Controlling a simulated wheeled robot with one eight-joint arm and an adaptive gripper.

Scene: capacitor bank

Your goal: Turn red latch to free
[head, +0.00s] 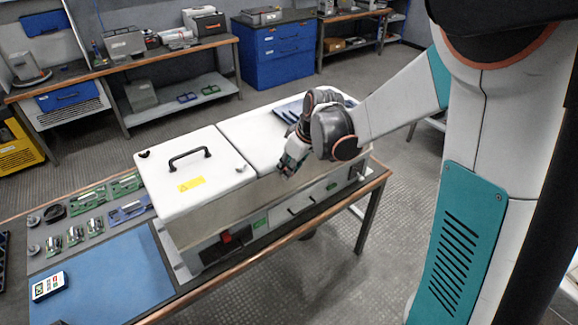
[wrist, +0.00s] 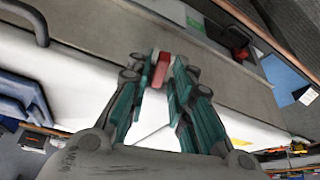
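The red latch (wrist: 160,73) is a small red piece at the front edge of the white cabinet (head: 203,231). In the wrist view it sits between my fingertips and fills the narrow gap between them. My gripper (wrist: 159,70) has teal-sided fingers drawn close together, one on each side of the latch. In the head view my gripper (head: 287,168) points down at the front edge of the cabinet's right lid, and it hides the latch there.
The left lid has a black handle (head: 190,157) and a yellow label (head: 190,184). A red switch (head: 226,238) is on the cabinet's front face. Blue parts (head: 288,108) lie behind my gripper. A blue mat (head: 110,277) and tools are at the left. The floor in front is clear.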

